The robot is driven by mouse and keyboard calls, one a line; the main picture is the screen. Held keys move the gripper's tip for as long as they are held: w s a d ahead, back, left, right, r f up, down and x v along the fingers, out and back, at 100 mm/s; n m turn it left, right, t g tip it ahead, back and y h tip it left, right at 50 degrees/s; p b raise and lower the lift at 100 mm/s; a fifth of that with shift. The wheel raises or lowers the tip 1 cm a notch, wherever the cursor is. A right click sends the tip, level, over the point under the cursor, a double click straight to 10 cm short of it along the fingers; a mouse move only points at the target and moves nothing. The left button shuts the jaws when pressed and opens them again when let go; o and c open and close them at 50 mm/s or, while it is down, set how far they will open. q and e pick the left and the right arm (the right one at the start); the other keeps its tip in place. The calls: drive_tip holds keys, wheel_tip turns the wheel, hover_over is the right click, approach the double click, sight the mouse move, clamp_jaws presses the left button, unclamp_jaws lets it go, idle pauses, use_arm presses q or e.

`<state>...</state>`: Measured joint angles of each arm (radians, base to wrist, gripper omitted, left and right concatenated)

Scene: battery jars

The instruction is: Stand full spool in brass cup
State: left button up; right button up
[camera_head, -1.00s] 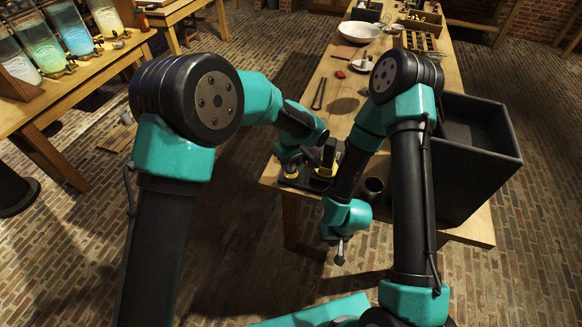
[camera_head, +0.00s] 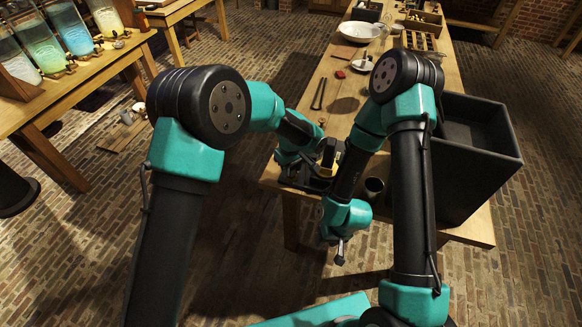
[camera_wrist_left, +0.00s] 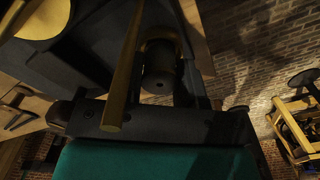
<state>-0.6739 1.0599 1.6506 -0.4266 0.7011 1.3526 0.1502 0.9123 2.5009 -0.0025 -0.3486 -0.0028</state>
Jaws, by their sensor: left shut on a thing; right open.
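My left gripper (camera_head: 316,166) is low over the near left end of the bench, beside a dark holder with yellow parts (camera_head: 325,171). In the left wrist view it is shut on a dark cylindrical thing with a brassy rim (camera_wrist_left: 160,72), apparently the spool. How full it is cannot be told. My right gripper (camera_head: 340,252) hangs open and empty in front of the bench edge, pointing down.
A large black bin (camera_head: 470,165) stands on the right of the bench. Black tongs (camera_head: 319,94), a white bowl (camera_head: 359,31), a small white dish (camera_head: 362,65) and a compartment box (camera_head: 419,41) lie farther back. Glass jars (camera_head: 76,38) stand on a left table.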

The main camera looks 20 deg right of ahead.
use_arm(q)
drive_tip(key=shift+f, duration=0.2)
drive_tip(key=o, duration=0.9)
drive_tip(key=shift+r, duration=0.1)
wheel_tip(320, 180, up, 12)
drive_tip(key=shift+a, duration=0.1)
idle(0.6)
